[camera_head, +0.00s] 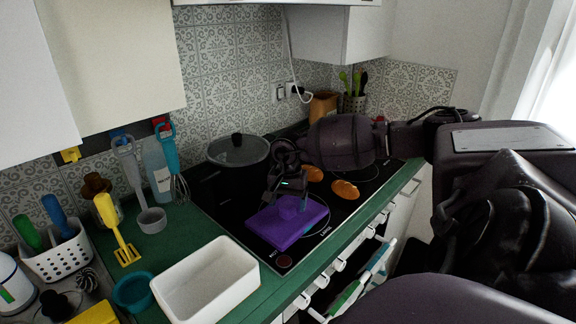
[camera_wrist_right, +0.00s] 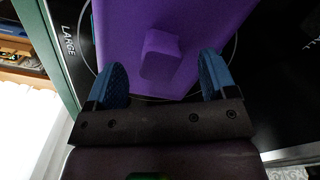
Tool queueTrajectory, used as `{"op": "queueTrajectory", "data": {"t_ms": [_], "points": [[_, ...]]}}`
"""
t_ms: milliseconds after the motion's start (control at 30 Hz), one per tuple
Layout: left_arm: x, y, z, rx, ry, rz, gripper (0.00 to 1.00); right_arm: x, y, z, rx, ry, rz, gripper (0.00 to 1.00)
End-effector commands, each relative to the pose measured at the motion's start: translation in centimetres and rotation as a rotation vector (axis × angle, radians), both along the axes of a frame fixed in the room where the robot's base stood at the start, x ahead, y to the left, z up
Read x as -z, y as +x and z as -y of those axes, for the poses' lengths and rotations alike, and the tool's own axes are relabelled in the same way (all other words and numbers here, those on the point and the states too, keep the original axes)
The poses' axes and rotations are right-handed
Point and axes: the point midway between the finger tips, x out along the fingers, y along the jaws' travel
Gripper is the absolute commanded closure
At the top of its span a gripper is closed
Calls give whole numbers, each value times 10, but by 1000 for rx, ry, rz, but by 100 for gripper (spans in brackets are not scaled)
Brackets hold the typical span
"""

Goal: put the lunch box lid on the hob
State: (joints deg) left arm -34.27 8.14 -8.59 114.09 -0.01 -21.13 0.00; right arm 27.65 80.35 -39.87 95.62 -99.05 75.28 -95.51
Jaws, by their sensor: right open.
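The purple lunch box lid (camera_head: 288,226) lies flat on the front of the black hob (camera_head: 345,208), with its block-shaped knob facing up. The lid (camera_wrist_right: 205,30) and its knob (camera_wrist_right: 161,56) also fill the top of the right wrist view. My right gripper (camera_head: 287,186) is just above the lid. In the wrist view, the blue fingers of this gripper (camera_wrist_right: 163,70) stand apart, one on each side of the knob, with gaps showing between. It is open and holds nothing. My left gripper is out of view.
A black pot (camera_head: 238,165) with a glass lid stands at the back left of the hob. Two bread rolls (camera_head: 345,189) lie right of the purple lid. A white open box (camera_head: 207,281) and a teal bowl (camera_head: 133,291) stand on the green counter (camera_head: 190,232).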

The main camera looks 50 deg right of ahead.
Motion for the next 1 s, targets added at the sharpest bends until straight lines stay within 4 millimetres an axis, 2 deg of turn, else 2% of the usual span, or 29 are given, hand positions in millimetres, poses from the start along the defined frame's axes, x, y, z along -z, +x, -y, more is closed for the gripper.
{"op": "queueTrajectory", "data": {"t_ms": [300, 500, 700, 1000], "points": [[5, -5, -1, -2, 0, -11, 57, -62, 0, 0, -1, -2, 1, 22], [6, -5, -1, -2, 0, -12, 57, -91, 0, 0, -1, -2, 1, 22], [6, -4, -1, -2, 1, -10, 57, -103, 0, 0, -1, 0, -1, 22], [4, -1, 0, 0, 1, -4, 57, -104, 0, 0, -1, 0, -1, 22]]}}
